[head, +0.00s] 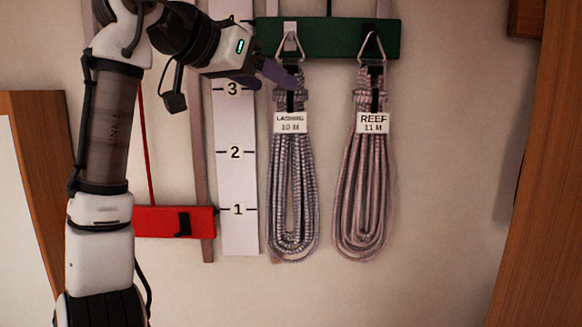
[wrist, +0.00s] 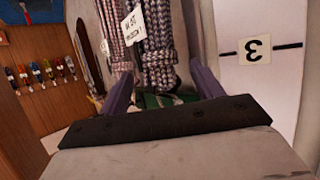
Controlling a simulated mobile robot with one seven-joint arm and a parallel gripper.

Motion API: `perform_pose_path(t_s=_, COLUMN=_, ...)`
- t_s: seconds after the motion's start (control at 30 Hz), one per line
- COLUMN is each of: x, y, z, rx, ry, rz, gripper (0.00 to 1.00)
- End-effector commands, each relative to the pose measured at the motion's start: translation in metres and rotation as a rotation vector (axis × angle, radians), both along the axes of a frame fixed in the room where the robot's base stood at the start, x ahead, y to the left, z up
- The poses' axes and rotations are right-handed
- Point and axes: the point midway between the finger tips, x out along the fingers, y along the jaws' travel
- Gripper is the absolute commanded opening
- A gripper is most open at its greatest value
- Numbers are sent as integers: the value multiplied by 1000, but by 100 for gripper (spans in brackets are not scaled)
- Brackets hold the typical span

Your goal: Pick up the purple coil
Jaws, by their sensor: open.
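Two looped rope coils hang side by side from hooks. The left coil (head: 305,190) is grey-violet with a white tag reading LASHING 10 M. The right coil (head: 352,190) is more pinkish-mauve, tagged REEF 11 M. Which one counts as purple is hard to tell. My gripper (head: 283,77) is at the top of the left coil, below its hook. In the wrist view, my open gripper's violet fingers (wrist: 160,92) stand on either side of a braided coil (wrist: 159,45), with gaps beside it. A white tag hangs to its left.
A green hook board (head: 340,38) carries both coils. A white scale strip (head: 238,180) stands close left of them, with a red board (head: 165,222) beyond. A wooden post (head: 545,180) is at the right. Wall between coils and post is clear.

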Motion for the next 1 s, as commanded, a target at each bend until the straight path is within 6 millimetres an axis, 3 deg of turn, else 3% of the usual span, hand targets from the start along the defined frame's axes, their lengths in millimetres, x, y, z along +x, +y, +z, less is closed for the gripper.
perform_pose_path(t_s=0.5, x=35, y=-40, z=-18, rx=-1, ry=-1, rz=0, gripper=65)
perform_pose_path(t_s=0.77, x=37, y=-42, z=-21, rx=-1, ry=-1, rz=0, gripper=65)
perform_pose_path(t_s=1.0, x=37, y=-42, z=-21, rx=-1, ry=-1, rz=0, gripper=37)
